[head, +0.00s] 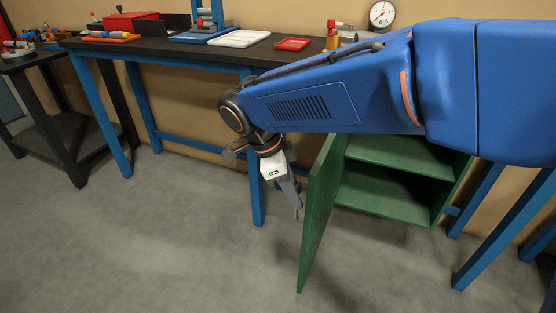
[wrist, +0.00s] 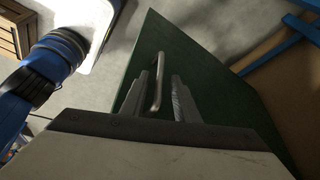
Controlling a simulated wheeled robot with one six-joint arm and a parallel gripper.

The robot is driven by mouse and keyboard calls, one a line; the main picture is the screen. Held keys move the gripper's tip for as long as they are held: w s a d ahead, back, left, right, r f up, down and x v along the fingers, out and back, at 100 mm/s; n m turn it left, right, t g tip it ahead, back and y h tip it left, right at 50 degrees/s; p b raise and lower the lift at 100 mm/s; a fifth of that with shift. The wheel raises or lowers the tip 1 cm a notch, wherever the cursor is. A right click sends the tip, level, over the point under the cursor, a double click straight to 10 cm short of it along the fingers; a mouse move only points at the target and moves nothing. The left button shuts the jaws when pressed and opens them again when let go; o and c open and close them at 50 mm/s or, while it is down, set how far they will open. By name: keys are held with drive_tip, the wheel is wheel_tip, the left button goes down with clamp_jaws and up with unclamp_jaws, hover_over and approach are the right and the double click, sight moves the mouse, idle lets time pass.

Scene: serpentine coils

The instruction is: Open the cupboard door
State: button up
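The green cupboard (head: 453,188) stands under the bench in the head view, with its shelf and interior showing. Its door (head: 319,208) stands wide open, swung out toward the camera. The door's green face (wrist: 215,85) fills much of the wrist view. A grey metal bar handle (wrist: 157,83) is on that face. My gripper (head: 297,208) is beside the door's outer face in the head view. In the wrist view my gripper (wrist: 163,88) has its two fingers apart, with the handle between them, close to the left finger. A gap shows on the right side.
A dark-topped workbench (head: 160,45) with blue legs holds trays and tools along the wall. A blue bench leg (head: 257,203) stands just left of my gripper. A darker side table (head: 70,130) is at far left. The grey floor (head: 150,240) in front is clear.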

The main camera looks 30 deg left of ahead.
drive_tip(key=v, duration=1.5)
drive_tip(key=shift+a, duration=0.1)
drive_tip(key=shift+w, duration=0.1)
